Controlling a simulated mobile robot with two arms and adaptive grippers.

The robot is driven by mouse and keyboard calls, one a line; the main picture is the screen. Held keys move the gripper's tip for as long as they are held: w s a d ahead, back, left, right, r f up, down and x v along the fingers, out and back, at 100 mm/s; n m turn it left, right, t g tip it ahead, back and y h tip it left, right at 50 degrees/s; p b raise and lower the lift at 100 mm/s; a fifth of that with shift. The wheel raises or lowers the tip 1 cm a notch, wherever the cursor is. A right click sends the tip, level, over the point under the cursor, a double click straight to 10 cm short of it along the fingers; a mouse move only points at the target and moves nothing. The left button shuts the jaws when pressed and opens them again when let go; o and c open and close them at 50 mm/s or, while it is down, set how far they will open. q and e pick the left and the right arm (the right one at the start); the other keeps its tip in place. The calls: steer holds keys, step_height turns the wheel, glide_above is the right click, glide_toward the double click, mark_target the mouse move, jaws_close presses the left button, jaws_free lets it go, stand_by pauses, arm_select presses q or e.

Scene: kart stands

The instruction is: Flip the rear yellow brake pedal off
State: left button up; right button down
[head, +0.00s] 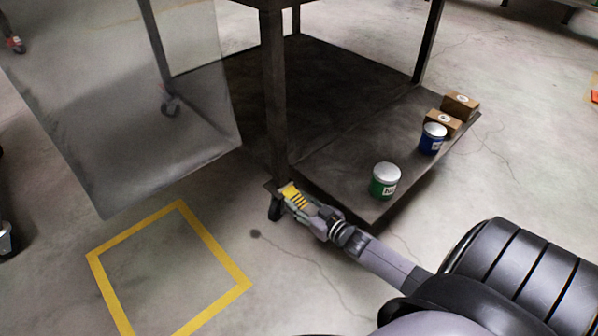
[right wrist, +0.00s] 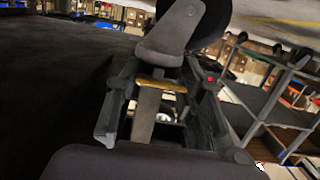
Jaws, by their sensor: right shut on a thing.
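The yellow brake pedal (head: 290,190) is at the near corner of the dark cart (head: 310,165), low by the floor, above a black caster wheel (head: 275,208). My right gripper (head: 297,200) is at this corner, reaching in from the lower right. In the right wrist view, the right gripper (right wrist: 163,108) has a finger on each side of the pedal and is shut on it. The pedal's yellow edge (right wrist: 163,85) shows between the fingers, with the grey caster fork above. The fingers partly hide the pedal. My left gripper is not in view.
A green can (head: 384,181), a blue can (head: 432,138) and two brown boxes (head: 460,104) stand on the cart's lower shelf. A translucent panel (head: 130,110) hangs at the left. A yellow floor square (head: 220,265) lies on open floor.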

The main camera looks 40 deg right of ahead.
steer(key=c, duration=1)
jaws_free()
steer(key=shift+c, duration=0.2)
steer(key=s+d+r, duration=0.1)
steer(key=s, duration=1)
steer(key=shift+s+r, duration=0.25)
steer(key=shift+s, duration=0.15)
